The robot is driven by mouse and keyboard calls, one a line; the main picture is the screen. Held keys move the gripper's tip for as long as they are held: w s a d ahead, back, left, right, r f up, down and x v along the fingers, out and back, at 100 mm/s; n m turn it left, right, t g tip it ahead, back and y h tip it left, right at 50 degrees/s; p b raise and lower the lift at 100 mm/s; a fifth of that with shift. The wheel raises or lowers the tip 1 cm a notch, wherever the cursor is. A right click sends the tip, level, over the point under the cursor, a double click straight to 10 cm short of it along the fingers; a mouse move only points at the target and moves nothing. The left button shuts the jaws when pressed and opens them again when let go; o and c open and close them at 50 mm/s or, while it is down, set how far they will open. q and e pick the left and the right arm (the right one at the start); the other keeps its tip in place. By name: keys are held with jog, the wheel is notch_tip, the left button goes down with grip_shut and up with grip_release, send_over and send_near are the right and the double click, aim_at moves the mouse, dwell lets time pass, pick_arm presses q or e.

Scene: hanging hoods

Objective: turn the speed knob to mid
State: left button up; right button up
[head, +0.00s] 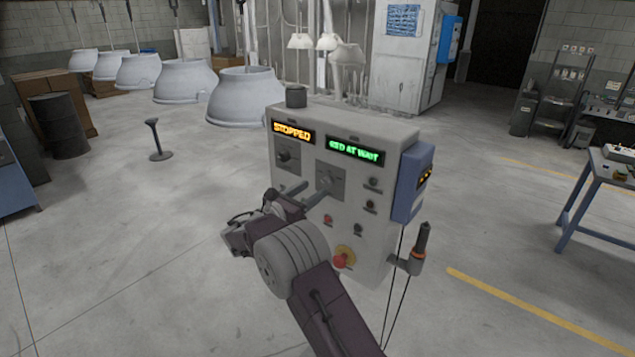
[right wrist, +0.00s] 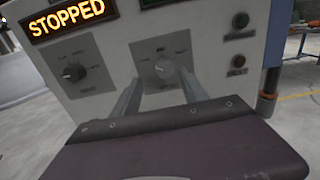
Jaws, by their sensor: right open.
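The control box (head: 393,130) hangs in the middle of the head view and carries two rotary knobs on square plates. The left knob (head: 287,156) is dark and also shows in the right wrist view (right wrist: 73,72). The right knob (right wrist: 163,69) is light grey, with small marks around it. The labels are too small to tell which is the speed knob. My right gripper (right wrist: 160,80) is open, its two fingers pointing at the panel on either side of the right knob. I cannot tell whether they touch it. My left gripper is not in view.
Lit displays read STOPPED (head: 293,132) and a green line (head: 355,151). Push buttons and a red emergency button (head: 341,261) lie below and right of the knobs. A blue side box (head: 412,183) is on the right. White hoods (head: 245,97) hang behind left.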

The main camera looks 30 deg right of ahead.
aim_at(324, 183)
jog(key=d, duration=0.4)
jog(key=shift+w+d+p, duration=0.25)
jog(key=shift+p, duration=0.15)
jog(key=shift+w+a, duration=0.15)
jog(key=shift+a, duration=0.2)
jog(key=c, duration=0.5)
grip_shut()
jog(key=shift+f+m+b, duration=0.1)
jog(key=shift+m+b, duration=0.3)
jog(key=shift+b, duration=0.35)
jog(key=m+b, duration=0.7)
jog(key=b, duration=0.3)
jog(key=shift+b, duration=0.3)
jog(key=m+b, duration=0.2)
jog(key=m, duration=0.1)
pick_arm(q)
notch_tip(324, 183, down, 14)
jog(key=b, duration=0.1)
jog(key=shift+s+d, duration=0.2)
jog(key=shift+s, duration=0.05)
pick_arm(e)
jog(key=shift+r+m, duration=0.25)
jog(key=shift+m, duration=0.35)
